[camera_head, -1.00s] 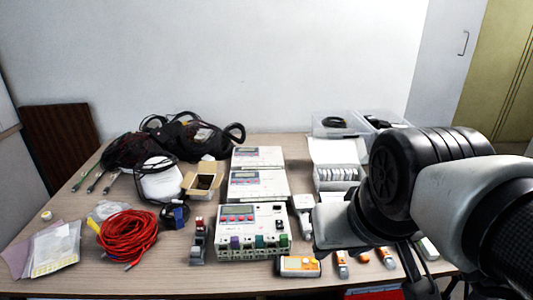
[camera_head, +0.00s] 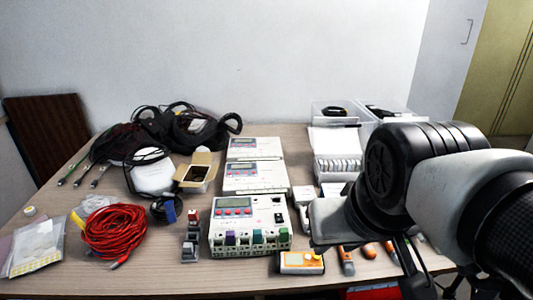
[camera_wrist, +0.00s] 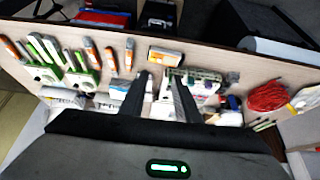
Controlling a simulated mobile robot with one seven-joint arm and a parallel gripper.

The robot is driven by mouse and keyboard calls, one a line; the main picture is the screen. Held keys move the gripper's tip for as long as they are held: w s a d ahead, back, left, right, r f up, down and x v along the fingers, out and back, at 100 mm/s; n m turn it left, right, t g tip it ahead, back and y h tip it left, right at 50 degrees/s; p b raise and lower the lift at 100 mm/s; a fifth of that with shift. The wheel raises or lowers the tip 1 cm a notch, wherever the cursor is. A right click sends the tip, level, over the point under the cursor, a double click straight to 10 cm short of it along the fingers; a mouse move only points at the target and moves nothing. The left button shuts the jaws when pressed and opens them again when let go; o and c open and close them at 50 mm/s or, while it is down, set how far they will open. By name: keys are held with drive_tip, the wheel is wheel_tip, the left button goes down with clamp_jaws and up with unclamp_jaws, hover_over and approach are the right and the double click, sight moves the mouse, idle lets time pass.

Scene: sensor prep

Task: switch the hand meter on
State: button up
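The hand meter, a small orange and white box (camera_head: 301,262), lies flat near the table's front edge, just in front of the large white instrument. In the wrist view the meter (camera_wrist: 165,57) is beyond the fingertips, near the table edge. Its display and buttons are too small to read, so I cannot tell whether it is on. My gripper (camera_wrist: 159,78) shows two dark fingers apart with nothing held between them, clear of the meter. In the head view my arm covers the right side and the fingers cannot be made out.
White instruments (camera_head: 248,230) stand in a row behind the meter. Grey-and-red blocks (camera_head: 190,240) are to their left, with a red cable coil (camera_head: 113,231) farther left. Orange-tipped tools (camera_head: 347,262) lie right of the meter. Clear plastic boxes (camera_head: 335,112) stand at the back.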

clamp_jaws()
idle(1.5)
